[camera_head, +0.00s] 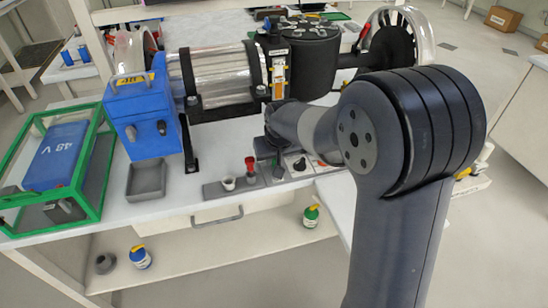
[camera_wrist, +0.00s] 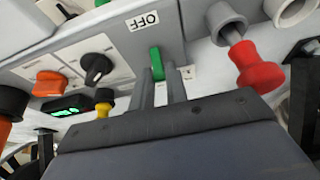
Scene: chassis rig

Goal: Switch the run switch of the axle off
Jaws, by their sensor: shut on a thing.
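In the wrist view a green switch lever (camera_wrist: 155,61) stands on a light grey panel, below a white label reading OFF (camera_wrist: 143,20). The two fingers of my gripper (camera_wrist: 161,86) are close together on the green lever, which shows between and beyond their tips. Their grip hides its lower part. The axle rig, with a clear cylinder (camera_head: 222,72) and a dark drum (camera_head: 308,60), stands behind.
A red knob (camera_wrist: 256,68) is close right of the fingers in the wrist view. A black rotary knob (camera_wrist: 97,68), an orange switch (camera_wrist: 48,86) and a yellow knob (camera_wrist: 103,108) are to the left. The blue box (camera_head: 143,118) and green-framed case (camera_head: 98,165) stand left on the table.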

